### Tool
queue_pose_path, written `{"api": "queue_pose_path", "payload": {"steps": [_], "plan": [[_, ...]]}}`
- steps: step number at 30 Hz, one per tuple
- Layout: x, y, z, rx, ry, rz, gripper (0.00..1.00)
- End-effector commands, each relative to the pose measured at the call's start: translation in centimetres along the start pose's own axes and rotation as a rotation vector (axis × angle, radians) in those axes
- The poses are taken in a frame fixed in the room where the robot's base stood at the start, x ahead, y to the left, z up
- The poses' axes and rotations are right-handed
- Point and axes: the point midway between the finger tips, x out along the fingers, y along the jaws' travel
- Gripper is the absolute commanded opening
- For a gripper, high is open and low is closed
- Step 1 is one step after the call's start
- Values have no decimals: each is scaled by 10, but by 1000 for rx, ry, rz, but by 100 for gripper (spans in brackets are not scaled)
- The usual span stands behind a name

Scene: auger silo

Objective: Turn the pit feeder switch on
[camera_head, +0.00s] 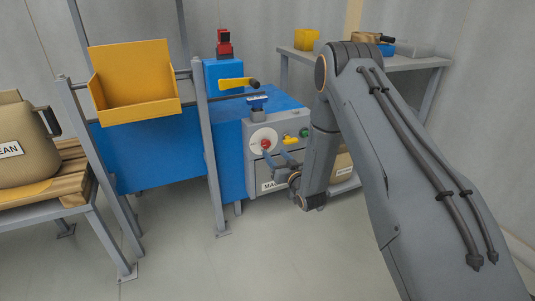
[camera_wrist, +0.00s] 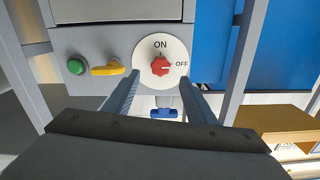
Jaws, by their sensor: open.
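The switch is a red knob (camera_wrist: 161,66) on a round white dial (camera_wrist: 148,48) marked ON above the knob and OFF to its right. The knob's exact pointing is hard to tell. In the head view the knob (camera_head: 265,143) sits on the front of a grey control box (camera_head: 253,181). My gripper (camera_wrist: 159,77) is open, its two fingers reaching toward the dial with the knob seen between their tips. The head view shows my gripper (camera_head: 275,155) just in front of the dial. I cannot tell whether the fingers touch the knob.
Beside the dial are a yellow lever (camera_wrist: 107,70) and a green button (camera_wrist: 76,66). A blue handle (camera_wrist: 163,113) shows between my fingers. A yellow bin (camera_head: 135,90) and grey posts stand left of the box. A shelf (camera_head: 410,62) is behind my arm.

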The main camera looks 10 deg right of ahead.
Motion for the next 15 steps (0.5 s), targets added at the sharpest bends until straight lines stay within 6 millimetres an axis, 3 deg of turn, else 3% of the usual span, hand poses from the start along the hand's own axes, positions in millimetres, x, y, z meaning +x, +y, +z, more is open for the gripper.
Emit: {"api": "queue_pose_path", "payload": {"steps": [5, 15], "plan": [[12, -1, 2, 2, 18, -8, 51], [62, -1, 2, 2, 16, -6, 51]]}}
